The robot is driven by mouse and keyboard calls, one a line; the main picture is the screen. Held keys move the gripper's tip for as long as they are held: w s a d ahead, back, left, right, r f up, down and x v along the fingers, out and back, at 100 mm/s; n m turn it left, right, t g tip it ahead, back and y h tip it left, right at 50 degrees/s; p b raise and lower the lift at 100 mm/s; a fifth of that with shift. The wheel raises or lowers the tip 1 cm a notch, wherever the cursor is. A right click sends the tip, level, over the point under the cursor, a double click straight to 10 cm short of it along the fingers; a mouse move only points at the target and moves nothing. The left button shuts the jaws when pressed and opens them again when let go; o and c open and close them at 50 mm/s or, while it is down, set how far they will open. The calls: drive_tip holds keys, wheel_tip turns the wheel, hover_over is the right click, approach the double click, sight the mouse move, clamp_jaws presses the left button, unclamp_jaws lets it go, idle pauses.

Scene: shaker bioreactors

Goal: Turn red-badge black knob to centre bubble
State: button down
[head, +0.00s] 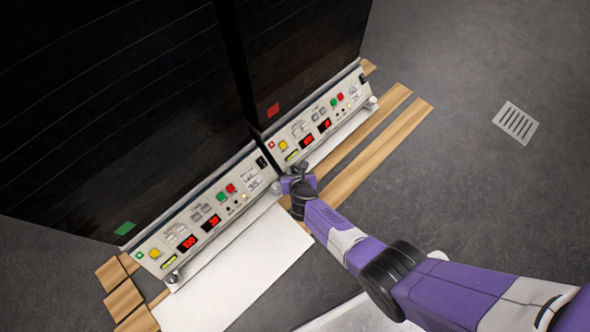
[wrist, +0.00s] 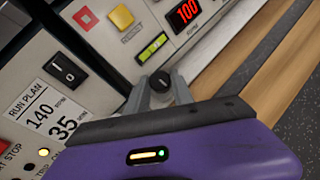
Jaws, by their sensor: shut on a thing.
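The red badge (wrist: 85,17) is a small red-framed square on the panel's upper left; in the head view the red badge (head: 271,145) marks the right-hand unit. The black knob (wrist: 160,83) is at that unit's lower left corner, under the yellow-green bubble vial (wrist: 152,48). The vial also shows in the head view (head: 292,155); the bubble's exact place is too small to tell. My gripper (wrist: 160,92) is shut on the black knob, a grey finger on each side. In the head view my gripper (head: 289,181) hides the knob.
The left-hand unit with a green badge (head: 139,256) stands close beside; its black switch (wrist: 68,72) is near my gripper. A yellow button (wrist: 122,17) and red display (wrist: 187,10) are above the knob. Wooden strips (head: 375,150) and a white sheet (head: 235,270) lie on the floor.

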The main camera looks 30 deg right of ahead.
drive_tip(key=n+y+p, duration=0.1)
drive_tip(key=n, duration=0.1)
drive_tip(key=n+y+p, duration=0.1)
drive_tip(key=shift+d+r+n+y, duration=0.2)
drive_tip(key=shift+d+n+y, duration=0.2)
drive_tip(key=n+y, duration=0.3)
drive_tip(key=shift+w+d+f+n, duration=0.15)
drive_tip(key=shift+d+f+n, duration=0.05)
drive_tip(key=shift+n, duration=0.1)
drive_tip(key=n+g+y+b, duration=0.1)
drive_tip(key=n+b, duration=0.1)
drive_tip(key=n+g+y+b, duration=0.1)
drive_tip(key=n+y+b, duration=0.1)
drive_tip(key=n, duration=0.1)
drive_tip(key=shift+w+d+f, duration=0.15)
drive_tip(key=shift+w, duration=0.05)
drive_tip(key=shift+n+g+y+b, duration=0.95)
drive_tip(key=shift+n+b, duration=0.4)
drive_tip(key=shift+n, duration=0.25)
drive_tip(key=shift+r, duration=0.25)
drive_tip(key=c, duration=1.4)
unclamp_jaws()
